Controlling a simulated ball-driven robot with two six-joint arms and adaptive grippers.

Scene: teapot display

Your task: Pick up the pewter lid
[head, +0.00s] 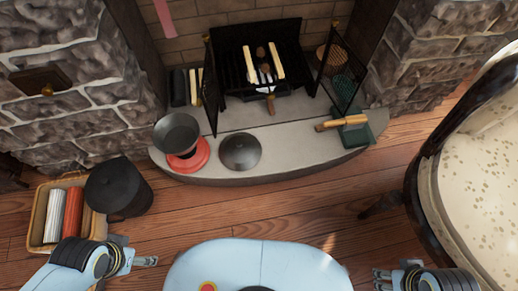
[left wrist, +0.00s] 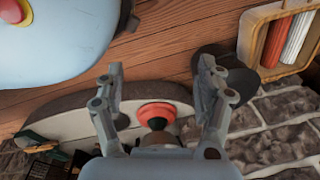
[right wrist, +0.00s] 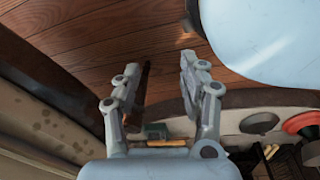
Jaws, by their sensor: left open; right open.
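The pewter lid (head: 240,151), a round dark grey dome with a small knob, lies on the middle of the stone hearth (head: 205,178). It also shows in the right wrist view (right wrist: 259,123), beyond and to the right of the fingers. My left gripper (head: 148,261) is open and empty above the floor, in front of and left of the lid. Its spread fingers show in the left wrist view (left wrist: 158,75). My right gripper (head: 383,278) is open and empty near the bottom right, well apart from the lid. Its fingers show in the right wrist view (right wrist: 160,75).
A grey pan (head: 176,132) and a red round piece (head: 190,158) are left of the lid. A black pot (head: 117,188) and a basket (head: 41,228) stand on the left. A fire screen (head: 343,72) and green box (head: 354,130) are right. An armchair (head: 470,170) edges the right.

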